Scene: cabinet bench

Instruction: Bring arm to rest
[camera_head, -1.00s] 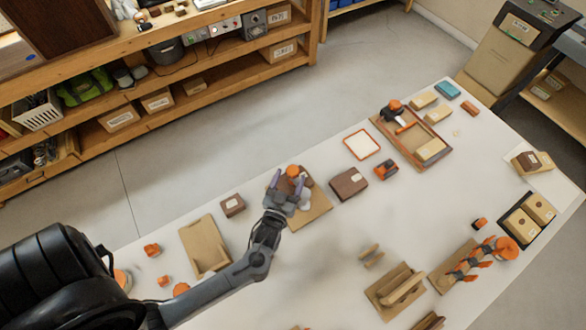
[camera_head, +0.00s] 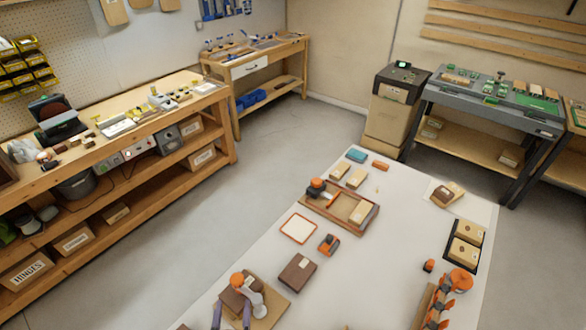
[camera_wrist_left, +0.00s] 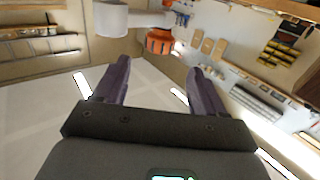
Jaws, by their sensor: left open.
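My left gripper (camera_head: 232,308) shows at the bottom edge of the head view, with only its two purple-grey fingers in the picture. The fingers are apart with nothing between them. Just beyond them is a wooden board (camera_head: 272,302) with a dark brown block (camera_head: 234,301), an orange knob (camera_head: 237,279) and a pale rounded piece (camera_head: 254,284). In the left wrist view, the open fingers (camera_wrist_left: 158,70) point towards an orange ribbed part (camera_wrist_left: 159,41) and a pale cylinder (camera_wrist_left: 110,19). I cannot tell whether the fingers touch anything. My right gripper is not in view.
On the white table are a brown box (camera_head: 297,274), an orange-framed square (camera_head: 298,229), a wooden tray (camera_head: 333,212) and a black tray (camera_head: 483,238). An orange-clamped wooden piece (camera_head: 424,304) lies at right. The table's middle right is clear. Wooden shelving (camera_head: 130,205) stands beyond at left.

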